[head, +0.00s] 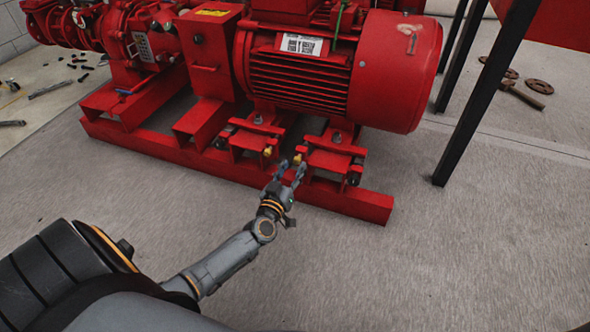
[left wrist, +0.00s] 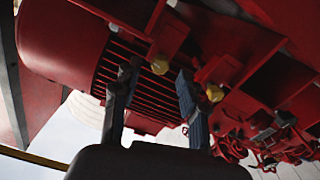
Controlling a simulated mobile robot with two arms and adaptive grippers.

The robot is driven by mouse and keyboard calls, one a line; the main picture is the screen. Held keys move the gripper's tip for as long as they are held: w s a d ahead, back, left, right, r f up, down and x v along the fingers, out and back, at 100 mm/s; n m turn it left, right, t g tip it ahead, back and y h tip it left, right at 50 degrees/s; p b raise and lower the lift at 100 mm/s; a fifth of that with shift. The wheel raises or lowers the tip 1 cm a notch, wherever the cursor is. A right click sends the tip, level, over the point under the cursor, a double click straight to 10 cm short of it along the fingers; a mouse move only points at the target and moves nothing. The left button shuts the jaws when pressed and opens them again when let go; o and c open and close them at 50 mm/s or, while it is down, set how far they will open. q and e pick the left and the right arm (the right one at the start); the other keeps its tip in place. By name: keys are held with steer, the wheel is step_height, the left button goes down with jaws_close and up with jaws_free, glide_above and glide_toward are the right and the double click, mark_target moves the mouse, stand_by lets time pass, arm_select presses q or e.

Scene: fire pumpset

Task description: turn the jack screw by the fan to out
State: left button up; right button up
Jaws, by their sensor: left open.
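The jack screw by the fan (head: 297,158) has a small yellow head at the right-hand motor foot, on the fan cowl side. It also shows in the left wrist view (left wrist: 160,65), ahead of my fingertips and between them in the picture. The other jack screw (head: 268,151) is just to its left; in the left wrist view it is yellow too (left wrist: 214,93), right of my right-hand finger. My left gripper (head: 291,168) is open and empty, close in front of the fan-side screw. I cannot tell whether a finger touches it. My right gripper is not in view.
The red motor (head: 310,70) stands above the screws on a red base frame (head: 350,200). Black legs (head: 480,95) stand at the right. Loose tools (head: 50,89) lie at the far left. The floor in front is clear.

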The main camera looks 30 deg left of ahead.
mark_target(298, 159)
arm_select(q)
steer(key=shift+b+x, duration=0.35)
steer(key=shift+x, duration=0.95)
jaws_close()
steer(key=shift+n, duration=0.3)
